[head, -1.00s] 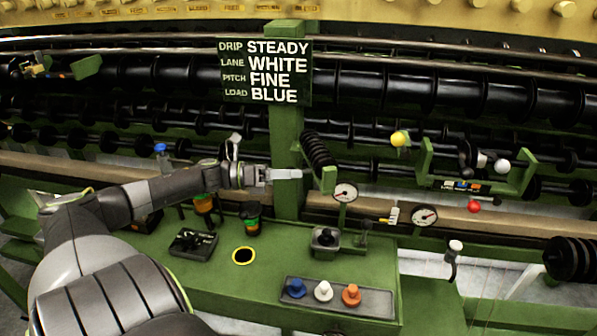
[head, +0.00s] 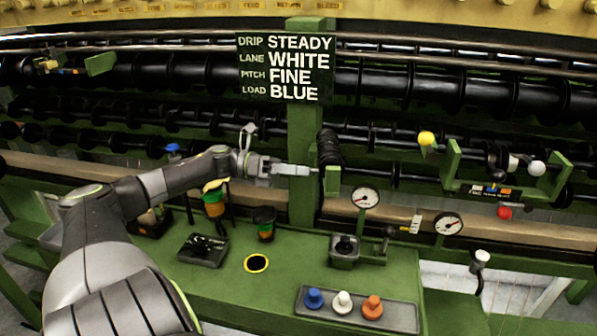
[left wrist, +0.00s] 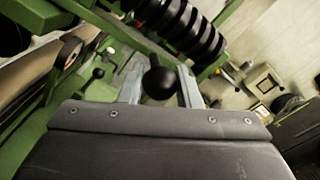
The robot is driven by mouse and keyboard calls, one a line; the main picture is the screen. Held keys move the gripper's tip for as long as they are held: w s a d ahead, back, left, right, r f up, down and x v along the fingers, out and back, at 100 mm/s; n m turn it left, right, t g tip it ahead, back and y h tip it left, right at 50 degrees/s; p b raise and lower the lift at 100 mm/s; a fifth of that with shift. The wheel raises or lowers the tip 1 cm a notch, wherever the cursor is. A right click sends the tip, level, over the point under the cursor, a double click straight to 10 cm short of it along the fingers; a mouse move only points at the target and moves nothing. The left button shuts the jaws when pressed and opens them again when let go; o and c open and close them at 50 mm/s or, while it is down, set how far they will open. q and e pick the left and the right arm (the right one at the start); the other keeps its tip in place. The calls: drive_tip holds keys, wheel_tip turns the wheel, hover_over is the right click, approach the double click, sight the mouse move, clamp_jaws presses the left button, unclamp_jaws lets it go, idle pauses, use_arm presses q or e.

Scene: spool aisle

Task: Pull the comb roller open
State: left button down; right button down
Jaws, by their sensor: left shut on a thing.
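The comb roller (head: 329,148) is a black ribbed roller with a green end plate (head: 332,181), beside the green post below the sign. It also shows at the top of the left wrist view (left wrist: 185,27). A black ball knob (left wrist: 160,82) sits between the two fingers of my left gripper (left wrist: 160,88), which is shut on it. In the head view my left gripper (head: 308,171) reaches in front of the post to the roller's end plate; the knob is hidden there. My right gripper is not in view.
A sign (head: 286,68) hangs on the post. The green bench (head: 215,270) below holds a tray (head: 392,322) with blue, white and orange pegs, a black box (head: 203,250), cups and a lever. Two round gauges (head: 365,197) stand right of the roller.

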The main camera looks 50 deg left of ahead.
use_arm(q)
drive_tip(key=c, duration=1.1)
unclamp_jaws()
drive_tip(key=shift+w, duration=0.1)
drive_tip(key=b+v, duration=0.2)
drive_tip(key=v, duration=1.5)
drive_tip(key=shift+s+a, duration=0.15)
drive_tip(key=shift+s, duration=0.05)
